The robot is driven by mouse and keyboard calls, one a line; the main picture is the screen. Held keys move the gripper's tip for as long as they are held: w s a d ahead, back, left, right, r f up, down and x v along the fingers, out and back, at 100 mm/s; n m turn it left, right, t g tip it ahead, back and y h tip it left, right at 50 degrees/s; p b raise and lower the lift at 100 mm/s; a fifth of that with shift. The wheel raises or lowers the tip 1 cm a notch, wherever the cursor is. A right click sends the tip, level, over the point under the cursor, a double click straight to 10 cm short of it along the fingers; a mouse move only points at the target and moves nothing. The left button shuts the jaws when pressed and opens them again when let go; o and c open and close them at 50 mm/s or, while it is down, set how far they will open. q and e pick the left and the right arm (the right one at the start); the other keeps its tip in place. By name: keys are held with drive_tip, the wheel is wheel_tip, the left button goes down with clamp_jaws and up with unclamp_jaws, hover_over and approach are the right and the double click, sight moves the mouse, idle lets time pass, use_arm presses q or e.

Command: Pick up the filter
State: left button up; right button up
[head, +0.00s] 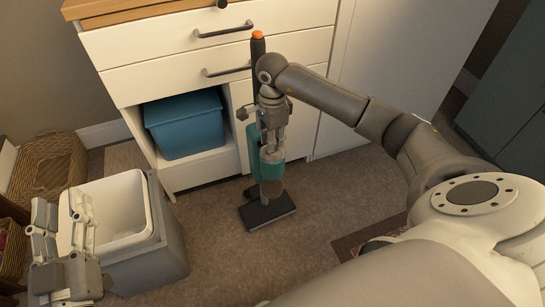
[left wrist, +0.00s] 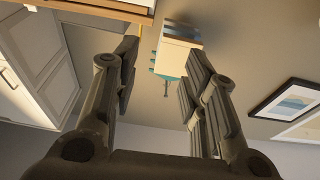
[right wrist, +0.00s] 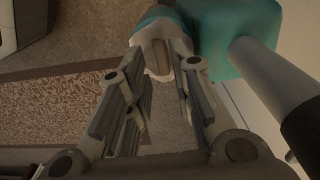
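A teal and dark upright stick vacuum (head: 251,147) stands against the white cabinet. A pale, rounded piece with a teal rim, apparently the filter (right wrist: 158,58), shows just beyond my right fingertips in the right wrist view. In the head view my right gripper (head: 272,143) points down at the vacuum's teal body, just above this piece. Its fingers (right wrist: 163,62) are apart, with the pale piece between and past the tips; contact is unclear. My left gripper (head: 62,207) is open, empty and pointing up at lower left; its spread fingers also show in the left wrist view (left wrist: 155,70).
A grey bin with a white liner (head: 134,215) stands beside my left gripper. A blue box (head: 186,124) sits in the cabinet's (head: 207,48) open shelf. A wicker basket (head: 50,165) is at far left.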

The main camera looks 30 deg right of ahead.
sight(273, 157)
wheel_tip(273, 157, down, 4)
drive_tip(key=shift+r+b, duration=0.1)
drive_tip(key=shift+b, duration=0.45)
use_arm(q)
wheel_tip(273, 157, up, 6)
drive_tip(key=s+t+h, duration=0.1)
drive_tip(key=s+t, duration=0.1)
drive_tip(key=t, duration=0.1)
drive_tip(key=shift+s+d+f+t, duration=0.15)
drive_tip(key=shift+t, duration=0.25)
use_arm(e)
drive_tip(key=shift+c, duration=0.4)
clamp_jaws()
